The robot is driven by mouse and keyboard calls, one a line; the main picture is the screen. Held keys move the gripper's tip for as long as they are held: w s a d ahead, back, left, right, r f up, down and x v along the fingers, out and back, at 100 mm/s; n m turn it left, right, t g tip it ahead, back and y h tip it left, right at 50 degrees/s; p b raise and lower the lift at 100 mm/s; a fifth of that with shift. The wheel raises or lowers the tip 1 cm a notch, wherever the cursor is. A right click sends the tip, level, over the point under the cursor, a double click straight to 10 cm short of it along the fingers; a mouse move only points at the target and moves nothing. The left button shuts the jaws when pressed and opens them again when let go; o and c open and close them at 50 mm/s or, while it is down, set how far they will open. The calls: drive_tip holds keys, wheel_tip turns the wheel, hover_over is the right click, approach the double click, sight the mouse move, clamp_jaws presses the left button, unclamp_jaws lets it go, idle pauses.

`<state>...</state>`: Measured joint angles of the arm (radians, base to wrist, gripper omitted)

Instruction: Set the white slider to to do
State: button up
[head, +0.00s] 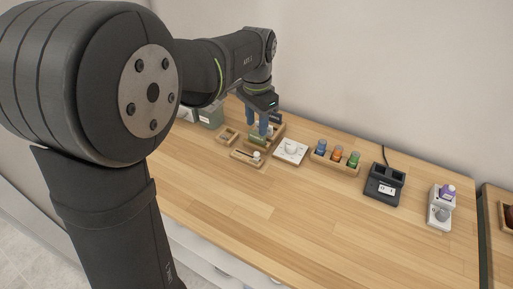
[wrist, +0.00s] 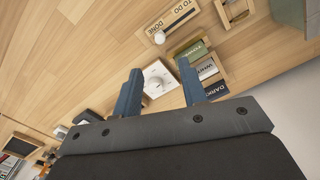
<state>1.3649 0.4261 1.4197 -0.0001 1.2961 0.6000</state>
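The white slider is a round white knob (wrist: 159,38) at one end of a small wooden board (wrist: 172,15) with a dark slot. "TO DO" is printed near the board's other end; a second word is too small to read surely. In the head view the knob (head: 257,155) sits at the right end of the board (head: 242,156). My gripper (head: 258,125) points down above the wooden holder behind the board. In the wrist view its two blue fingers (wrist: 158,88) are spread apart with nothing held between them. The knob is beyond the fingertips, untouched.
A white dial panel (head: 290,151) stands right of the board. A holder with labelled cards (wrist: 206,70) is close to one finger. A bottle rack (head: 335,164) and a black device (head: 384,185) stand farther right. The front of the table is clear.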

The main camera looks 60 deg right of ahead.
sight(257, 153)
wheel_tip(257, 153, down, 10)
drive_tip(key=shift+f, duration=0.2)
